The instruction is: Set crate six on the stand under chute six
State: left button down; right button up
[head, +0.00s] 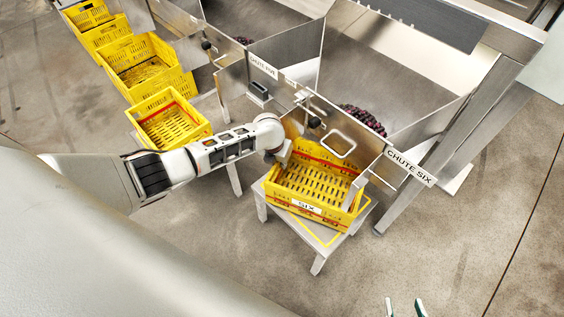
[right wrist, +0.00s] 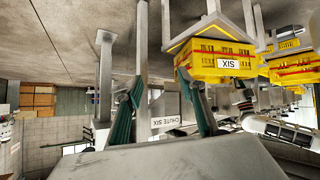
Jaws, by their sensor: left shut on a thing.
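Crate six (head: 305,208), a yellow slotted crate with a red stripe inside and a "SIX" label, is empty and upright at the stand (head: 318,262) under chute six (head: 410,167). A strip of the stand's top with a yellow outline shows in front of the crate. Whether the crate's base fully touches the stand is hard to tell. My left gripper (head: 281,156) is shut on the crate's left rim; its fingertips are partly hidden. My right gripper (head: 405,309) is open and empty at the bottom edge. The right wrist view shows crate six (right wrist: 215,60) upside down.
Chute six's metal front with a handle overhangs the crate's back edge; dark fruit (head: 362,118) lies behind it. Another yellow crate (head: 170,120) stands to the left near chute five (head: 263,67), with more crates (head: 140,60) beyond. The floor at right is clear.

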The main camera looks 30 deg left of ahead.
pick_arm(q)
jog(key=shift+r, duration=0.15)
jog(key=c, duration=2.5)
grip_release()
jog(key=shift+f, duration=0.2)
jog(key=o, duration=0.3)
jog(key=shift+o, duration=0.2)
pick_arm(e)
jog(key=shift+w+r, duration=0.35)
jog(key=shift+w, duration=0.1)
jog(key=shift+d, duration=0.1)
pick_arm(q)
jog(key=shift+r, duration=0.15)
